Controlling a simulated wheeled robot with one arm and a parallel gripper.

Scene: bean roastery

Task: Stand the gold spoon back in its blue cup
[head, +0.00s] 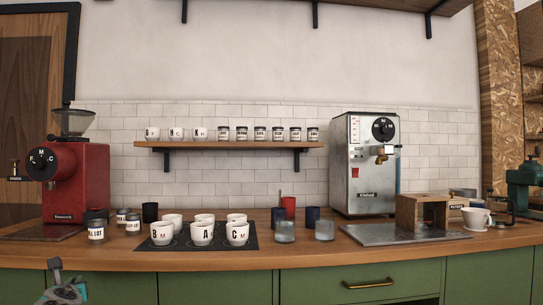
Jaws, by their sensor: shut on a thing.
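Part of my gripper (62,287) shows at the bottom left, in front of the green cabinets and below the counter top. It is shut, but what it holds is too small and hidden to make out. I cannot make out a gold spoon for certain. Two dark blue cups stand near the middle of the counter, a left one (277,218) and a right one (312,215). A thin dark handle (280,194) stands up beside the red cup (289,205); I cannot tell which cup it is in. My gripper is far left of these cups.
Two glasses (285,232) stand in front of the blue cups. Several lettered white cups (238,234) stand on a black mat (183,243) to the left. A steel machine (366,165) stands right, a red grinder (68,175) left. The counter's front edge (330,262) lies between my gripper and the cups.

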